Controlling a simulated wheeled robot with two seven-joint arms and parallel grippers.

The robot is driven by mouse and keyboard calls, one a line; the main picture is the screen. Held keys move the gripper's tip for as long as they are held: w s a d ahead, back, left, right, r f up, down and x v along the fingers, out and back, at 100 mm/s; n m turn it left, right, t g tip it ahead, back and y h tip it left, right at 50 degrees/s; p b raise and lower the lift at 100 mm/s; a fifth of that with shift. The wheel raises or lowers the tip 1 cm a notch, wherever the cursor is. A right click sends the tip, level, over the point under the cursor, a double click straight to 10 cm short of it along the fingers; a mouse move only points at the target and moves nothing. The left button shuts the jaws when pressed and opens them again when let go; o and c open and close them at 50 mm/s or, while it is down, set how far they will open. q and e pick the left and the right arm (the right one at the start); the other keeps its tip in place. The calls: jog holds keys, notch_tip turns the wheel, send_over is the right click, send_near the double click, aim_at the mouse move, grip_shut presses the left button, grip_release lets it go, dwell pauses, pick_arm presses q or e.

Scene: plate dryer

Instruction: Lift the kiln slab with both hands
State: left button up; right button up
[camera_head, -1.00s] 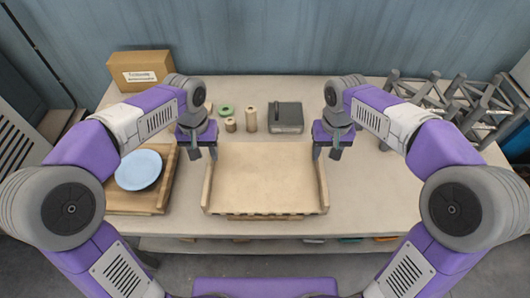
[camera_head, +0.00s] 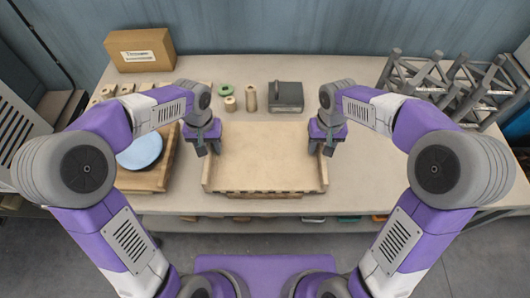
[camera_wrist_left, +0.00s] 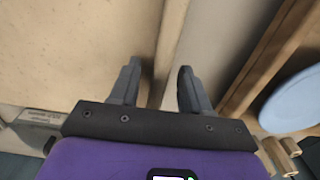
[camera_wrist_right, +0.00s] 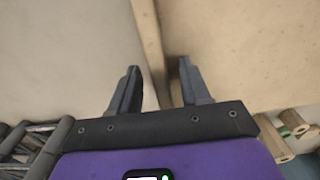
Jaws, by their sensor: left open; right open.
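The kiln slab (camera_head: 265,160) is a flat beige board with raised side rims, lying level at the middle of the table. My left gripper (camera_head: 209,151) is open at its left rim. In the left wrist view, the slab's rim (camera_wrist_left: 170,45) runs between the open fingers (camera_wrist_left: 158,88). My right gripper (camera_head: 321,149) is open at the right rim. In the right wrist view, the rim (camera_wrist_right: 150,45) passes between the open fingers (camera_wrist_right: 158,88). Neither gripper is closed on the slab, and finger contact cannot be told.
A blue plate (camera_head: 140,151) sits on a wooden tray (camera_head: 150,182) at left. A cardboard box (camera_head: 140,50) stands at the back left. A grey block (camera_head: 286,97) and small spools (camera_head: 251,98) stand behind the slab. Grey metal racks (camera_head: 450,85) fill the back right. The table's front right is clear.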

pick_arm(q)
jog(key=shift+f, duration=0.15)
pick_arm(e)
jog(key=shift+f, duration=0.2)
pick_arm(q)
jog(key=shift+c, duration=0.2)
pick_arm(e)
jog(key=shift+c, duration=0.2)
pick_arm(q)
grip_shut()
pick_arm(e)
grip_shut()
jog(key=shift+r, duration=0.1)
dwell(0.4)
